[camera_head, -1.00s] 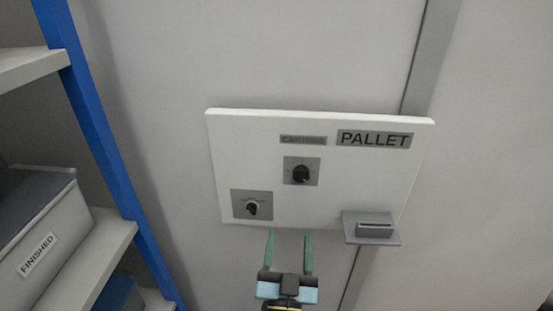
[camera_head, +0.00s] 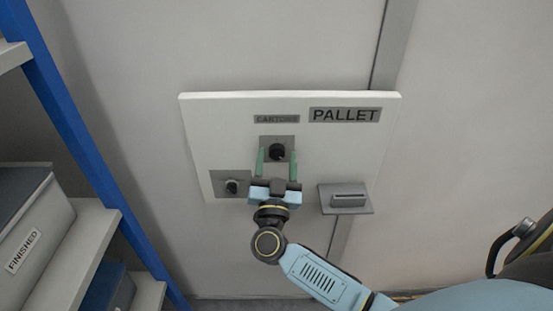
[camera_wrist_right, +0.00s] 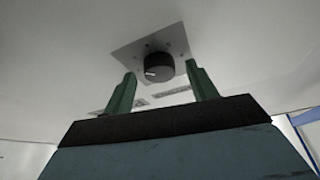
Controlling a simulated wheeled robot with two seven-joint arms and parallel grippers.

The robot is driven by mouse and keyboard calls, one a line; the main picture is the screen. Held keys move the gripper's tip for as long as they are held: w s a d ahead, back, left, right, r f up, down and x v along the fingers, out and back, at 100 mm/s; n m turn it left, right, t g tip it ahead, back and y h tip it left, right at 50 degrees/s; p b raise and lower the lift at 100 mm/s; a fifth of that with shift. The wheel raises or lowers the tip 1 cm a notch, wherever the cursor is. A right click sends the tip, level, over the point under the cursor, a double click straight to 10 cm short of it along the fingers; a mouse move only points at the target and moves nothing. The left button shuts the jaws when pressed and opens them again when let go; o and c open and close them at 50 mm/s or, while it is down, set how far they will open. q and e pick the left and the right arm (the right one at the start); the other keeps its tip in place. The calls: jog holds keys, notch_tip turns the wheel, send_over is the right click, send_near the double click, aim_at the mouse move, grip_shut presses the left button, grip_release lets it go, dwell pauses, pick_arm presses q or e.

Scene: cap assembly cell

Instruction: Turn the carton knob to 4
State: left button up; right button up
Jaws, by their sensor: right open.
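The carton knob (camera_head: 277,152) is a black round knob on a grey square plate, under the CARTONS label (camera_head: 276,119) on a white panel (camera_head: 225,130). In the right wrist view the knob (camera_wrist_right: 158,67) shows a white pointer mark; the numbers around it are too small to read. My right gripper (camera_head: 277,164) is open, with its green fingers on either side of the knob in the head view. In the right wrist view the fingers (camera_wrist_right: 162,85) are spread wider than the knob, with no visible contact. My left gripper is not in view.
A second knob (camera_head: 232,187) sits at the panel's lower left. A grey slotted holder (camera_head: 346,198) juts out at the lower right. A PALLET label (camera_head: 345,115) is at the top. A blue-framed shelf (camera_head: 85,150) with a FINISHED box (camera_head: 28,235) stands at the left.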

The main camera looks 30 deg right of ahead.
jog(key=c, duration=1)
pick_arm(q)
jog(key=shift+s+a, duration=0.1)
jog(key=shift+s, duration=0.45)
pick_arm(e)
jog(key=shift+m, duration=0.5)
jog(key=m+g+h, duration=0.1)
jog(key=m, duration=0.1)
jog(key=m+g+h, duration=0.1)
jog(key=m, duration=0.1)
jog(key=shift+w+a+m+g+p, duration=0.1)
jog(key=shift+a+m+g+p, duration=0.05)
jog(key=shift+m+g+p, duration=0.2)
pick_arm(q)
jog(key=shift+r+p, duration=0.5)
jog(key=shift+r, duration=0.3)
pick_arm(e)
jog(key=shift+r+m+g+h, duration=0.15)
jog(key=shift+m+g, duration=0.45)
jog(key=shift+m, duration=0.95)
jog(key=shift+m+g+h, duration=0.15)
jog(key=shift+m+g, duration=0.4)
jog(key=shift+m, duration=0.95)
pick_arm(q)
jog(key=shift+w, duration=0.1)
pick_arm(e)
jog(key=o, duration=1)
